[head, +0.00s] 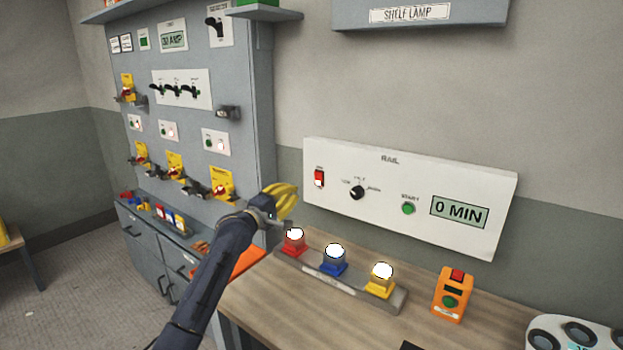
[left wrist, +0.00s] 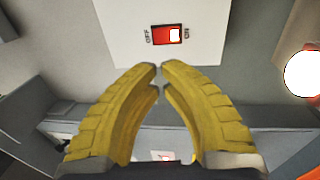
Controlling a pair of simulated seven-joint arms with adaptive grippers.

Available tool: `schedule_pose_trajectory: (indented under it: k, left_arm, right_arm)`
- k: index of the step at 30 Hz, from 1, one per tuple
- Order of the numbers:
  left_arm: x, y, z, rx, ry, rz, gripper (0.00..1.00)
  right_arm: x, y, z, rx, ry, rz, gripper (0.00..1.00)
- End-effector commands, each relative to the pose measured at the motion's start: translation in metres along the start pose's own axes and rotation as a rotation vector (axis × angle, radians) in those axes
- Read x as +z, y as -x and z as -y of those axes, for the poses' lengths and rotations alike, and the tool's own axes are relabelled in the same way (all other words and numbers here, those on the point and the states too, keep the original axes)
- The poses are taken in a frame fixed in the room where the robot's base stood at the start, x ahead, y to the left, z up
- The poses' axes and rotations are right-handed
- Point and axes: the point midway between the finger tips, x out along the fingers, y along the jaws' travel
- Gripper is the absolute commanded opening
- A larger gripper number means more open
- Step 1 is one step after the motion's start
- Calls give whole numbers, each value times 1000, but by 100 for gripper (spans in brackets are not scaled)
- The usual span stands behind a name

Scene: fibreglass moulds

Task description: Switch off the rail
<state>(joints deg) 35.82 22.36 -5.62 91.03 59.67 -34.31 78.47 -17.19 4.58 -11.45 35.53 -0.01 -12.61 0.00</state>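The white RAIL panel (head: 440,172) is on the wall above the wooden bench. Its red rocker switch (head: 319,178) is at the panel's left end, with a bright white patch at its lower end. In the left wrist view the rocker (left wrist: 168,35) lies between the words OFF on the left and ON on the right, with the white patch towards ON. Which side is pressed in is unclear. My left gripper (head: 294,188) has yellow fingers, empty and tips together, just left of the panel. In the wrist view its tips (left wrist: 160,72) are below the switch, apart from it. My right gripper is not in view.
The panel also has a knob (head: 357,192), a green START button (head: 408,208) and a 0 MIN display (head: 459,212). Red (head: 294,243), blue (head: 334,262) and yellow (head: 380,282) lamps stand below it, close to my left gripper. An orange button box (head: 453,294) stands to the right.

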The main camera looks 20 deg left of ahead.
Motion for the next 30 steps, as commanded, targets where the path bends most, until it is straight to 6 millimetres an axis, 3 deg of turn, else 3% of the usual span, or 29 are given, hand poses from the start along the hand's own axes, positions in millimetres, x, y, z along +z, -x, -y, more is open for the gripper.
schedule_pose_trajectory:
  k: [6, 15, 21, 30]
  left_arm:
    - [0, -40, -1, 1, 3, 0, 0]
    - [0, -84, -1, 0, 1, 0, 0]
    - [0, -102, 0, -1, 1, 1, 0]
    - [0, -113, 0, 0, 1, 0, 0]
  right_arm:
    - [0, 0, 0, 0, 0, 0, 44]
    - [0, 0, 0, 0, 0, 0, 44]
    - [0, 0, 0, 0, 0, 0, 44]
    - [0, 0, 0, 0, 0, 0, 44]
